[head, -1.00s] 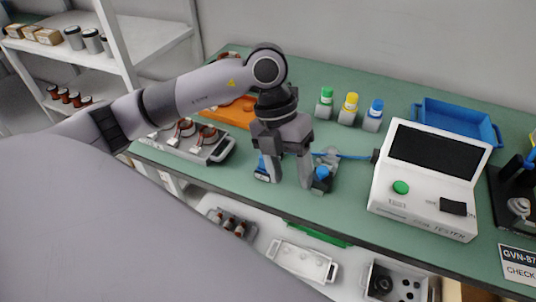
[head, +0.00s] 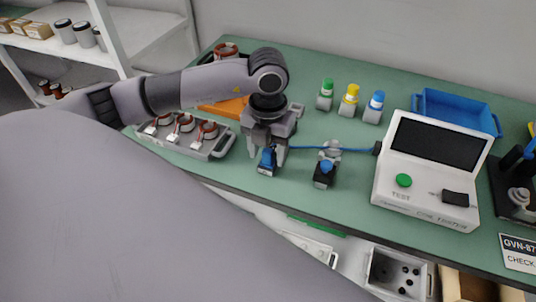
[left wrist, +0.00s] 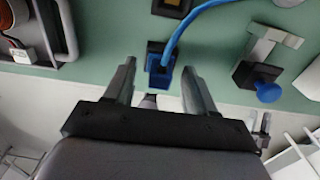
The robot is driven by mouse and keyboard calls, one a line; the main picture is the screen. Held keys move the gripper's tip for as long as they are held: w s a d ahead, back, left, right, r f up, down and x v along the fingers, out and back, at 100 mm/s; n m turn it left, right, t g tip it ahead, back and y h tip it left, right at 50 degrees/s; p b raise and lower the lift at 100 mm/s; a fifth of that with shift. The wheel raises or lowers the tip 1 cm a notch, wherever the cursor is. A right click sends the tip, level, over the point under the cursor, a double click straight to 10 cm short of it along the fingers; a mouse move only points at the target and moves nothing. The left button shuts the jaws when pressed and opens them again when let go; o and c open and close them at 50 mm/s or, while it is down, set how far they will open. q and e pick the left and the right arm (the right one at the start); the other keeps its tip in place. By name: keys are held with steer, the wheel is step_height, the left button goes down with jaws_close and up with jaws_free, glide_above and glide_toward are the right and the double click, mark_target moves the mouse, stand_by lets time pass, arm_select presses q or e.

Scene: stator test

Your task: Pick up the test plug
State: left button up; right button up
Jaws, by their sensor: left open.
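The test plug (head: 268,164) is a small blue block on the green bench near its front edge. Its blue cable (head: 340,149) runs right to the white coil tester (head: 432,175). In the left wrist view the plug (left wrist: 160,64) lies between the fingertips, with the cable rising from it. My left gripper (head: 266,158) points down over the plug, open, with one finger on each side. I cannot tell whether either finger touches it. The gripper also shows in the left wrist view (left wrist: 158,74). My right gripper is not in view.
A clamp with a blue knob (head: 326,172) stands close to the right of the plug. A grey tray with coils (head: 185,137) lies to the left, an orange tray (head: 225,108) behind. Green, yellow and blue-capped bottles (head: 348,102) and a blue bin (head: 455,110) stand farther back.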

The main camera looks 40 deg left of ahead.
arm_select(q)
steer(key=shift+f, duration=0.1)
jaws_close()
steer(key=shift+r, duration=0.2)
